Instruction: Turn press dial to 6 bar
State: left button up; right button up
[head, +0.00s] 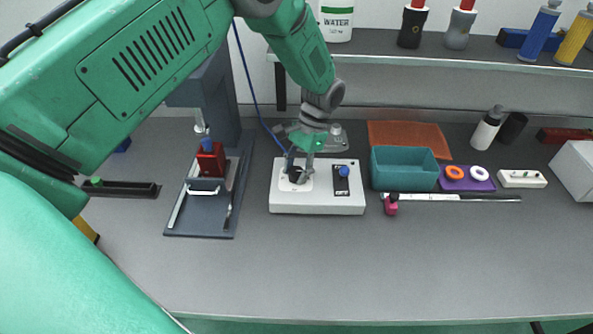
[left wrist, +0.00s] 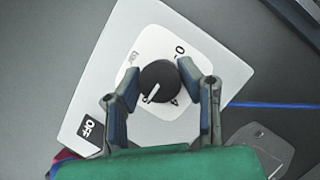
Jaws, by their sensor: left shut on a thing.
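The press control box (head: 318,206) is white and sits on the grey bench in the middle of the head view. Its black dial (head: 295,174) is on a white scale plate at the box's left. In the left wrist view, the dial (left wrist: 158,82) shows a white pointer line toward the lower left. Scale marks 0 and 4 show; other marks are partly hidden or too small to read. My left gripper (head: 298,172) is over the dial from above, its fingers (left wrist: 160,95) either side of it, shut on it. My right gripper is not in view.
A blue-knobbed lever switch (head: 343,172) is just right of the dial, with an OFF label (left wrist: 89,129) in the wrist view. A press (head: 208,165) stands left. The front bench is clear.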

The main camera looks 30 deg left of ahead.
pick_arm(q)
jog(key=shift+w+r, duration=0.1)
jog(key=shift+w, duration=0.1)
jog(key=o, duration=1.1)
jog(key=shift+o, duration=0.2)
jog(key=v, duration=1.1)
jog(key=shift+w+r, duration=0.2)
jog(key=shift+r, duration=0.15)
jog(key=shift+f, duration=0.1)
